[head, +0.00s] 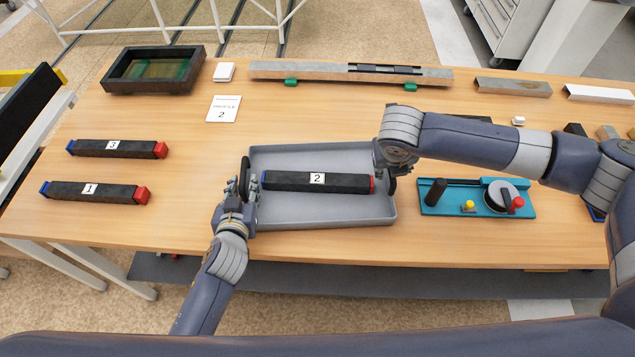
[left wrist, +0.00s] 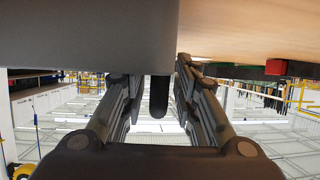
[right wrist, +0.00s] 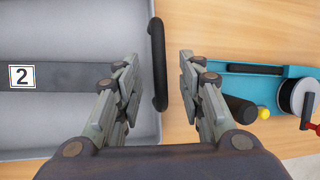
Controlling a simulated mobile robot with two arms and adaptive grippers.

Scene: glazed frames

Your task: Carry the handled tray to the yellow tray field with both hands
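The grey handled tray (head: 300,212) lies on the wooden table. It holds a dark bar labelled 2 (head: 290,182), with a blue left end and a red right end. Its left black handle (head: 244,175) is at my left gripper (head: 242,190). In the left wrist view the fingers are apart, with the handle (left wrist: 158,98) between them. My right gripper (head: 388,165) is at the right handle. In the right wrist view its fingers (right wrist: 160,75) are open on both sides of that handle (right wrist: 157,50). I cannot make out the yellow tray field.
Bars labelled 3 (head: 112,149) and 1 (head: 90,191) lie left. A teal fixture (head: 432,205) stands close right of the tray. A dark box (head: 118,84), a card (head: 223,109) and a long rail (head: 300,71) lie behind. A yellow edge (head: 12,78) shows far left.

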